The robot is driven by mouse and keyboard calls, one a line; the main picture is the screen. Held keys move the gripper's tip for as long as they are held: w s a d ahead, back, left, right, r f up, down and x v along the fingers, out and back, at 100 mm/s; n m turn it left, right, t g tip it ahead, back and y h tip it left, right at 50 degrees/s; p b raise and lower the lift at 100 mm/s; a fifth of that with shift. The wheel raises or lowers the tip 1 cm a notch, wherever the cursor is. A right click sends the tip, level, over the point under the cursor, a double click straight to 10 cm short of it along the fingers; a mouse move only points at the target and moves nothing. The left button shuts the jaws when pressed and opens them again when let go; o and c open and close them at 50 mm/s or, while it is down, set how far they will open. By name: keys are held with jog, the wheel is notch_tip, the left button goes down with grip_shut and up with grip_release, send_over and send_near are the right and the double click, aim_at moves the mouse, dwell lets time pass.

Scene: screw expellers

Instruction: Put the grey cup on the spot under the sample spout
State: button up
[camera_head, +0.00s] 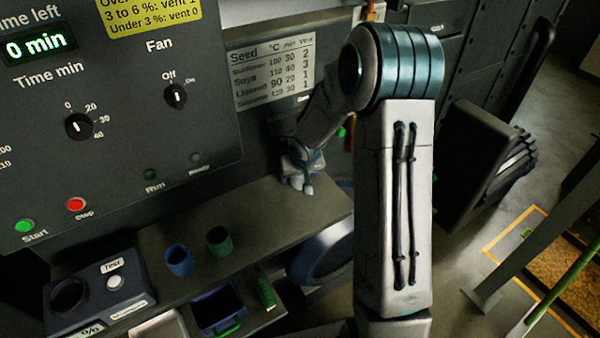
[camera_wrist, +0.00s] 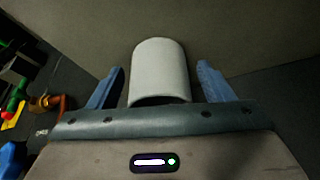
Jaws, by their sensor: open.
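The grey cup (camera_wrist: 160,72) stands between the two blue fingers of my gripper (camera_wrist: 161,78) in the wrist view. The fingers are open, with a gap showing on each side of the cup. In the head view my gripper (camera_head: 298,182) is low over the far right part of the grey shelf (camera_head: 290,225), and the cup is hard to make out there. A brass fitting (camera_wrist: 47,103) with red and green parts shows at the left of the wrist view. I cannot tell whether it is the sample spout, and no marked spot is clear.
A blue cup (camera_head: 179,261) and a green cup (camera_head: 219,241) stand on the shelf, left of my gripper. A dark test box (camera_head: 125,284) is at the left. A blue bin (camera_head: 214,306) sits lower. The control panel (camera_head: 120,165) rises behind.

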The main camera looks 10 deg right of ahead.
jog(key=c, duration=1)
jog(key=shift+c, duration=0.2)
